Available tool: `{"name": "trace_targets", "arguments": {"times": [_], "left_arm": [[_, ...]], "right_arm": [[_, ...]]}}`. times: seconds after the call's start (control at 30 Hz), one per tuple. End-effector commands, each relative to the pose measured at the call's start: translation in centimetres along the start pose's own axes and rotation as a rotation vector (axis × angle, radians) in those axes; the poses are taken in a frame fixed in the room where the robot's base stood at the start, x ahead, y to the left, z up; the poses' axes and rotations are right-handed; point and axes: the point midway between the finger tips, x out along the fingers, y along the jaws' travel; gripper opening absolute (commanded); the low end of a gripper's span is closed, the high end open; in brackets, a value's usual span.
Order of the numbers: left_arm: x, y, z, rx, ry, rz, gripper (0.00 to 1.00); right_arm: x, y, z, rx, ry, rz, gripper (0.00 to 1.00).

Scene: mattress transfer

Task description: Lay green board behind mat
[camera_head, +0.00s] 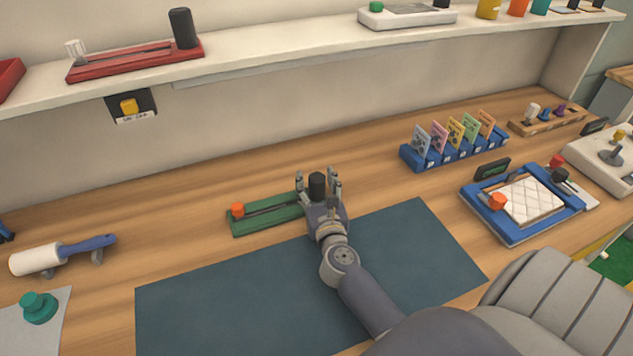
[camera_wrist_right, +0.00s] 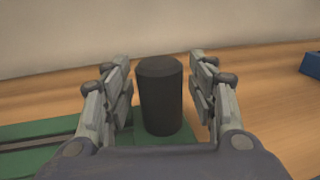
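The green board (camera_head: 270,223) lies on the wooden table along the back edge of the dark teal mat (camera_head: 230,290). It carries an orange knob (camera_head: 237,210) at its left end and an upright black cylinder (camera_head: 317,185) at its right end. My right gripper (camera_head: 318,183) is at that right end, with its fingers on both sides of the cylinder. In the right wrist view, the black cylinder (camera_wrist_right: 160,95) stands between the open fingers, with a gap on each side. The green board (camera_wrist_right: 50,135) shows below it. My left gripper is not in view.
A blue rack of colored cards (camera_head: 455,150) and a blue frame with a white quilted pad (camera_head: 525,200) stand to the right. A lint roller (camera_head: 62,253) lies at the left. A shelf (camera_head: 250,62) runs above the table's back. The mat is bare apart from my arm over it.

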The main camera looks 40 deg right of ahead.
Motion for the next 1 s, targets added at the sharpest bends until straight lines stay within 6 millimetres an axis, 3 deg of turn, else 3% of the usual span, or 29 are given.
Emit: {"name": "trace_targets", "arguments": {"times": [0.37, 0.8, 1.0], "left_arm": [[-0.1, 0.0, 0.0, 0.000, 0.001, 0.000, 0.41], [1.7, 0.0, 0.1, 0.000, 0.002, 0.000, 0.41], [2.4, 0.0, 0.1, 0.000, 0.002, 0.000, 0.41]], "right_arm": [[-0.6, 0.0, 0.2, 0.000, 0.001, 0.001, 0.53], [-8.7, 0.0, 0.0, 0.000, 0.002, 0.000, 0.53], [-11.2, 0.0, 0.1, 0.000, 0.002, 0.001, 0.53]]}}
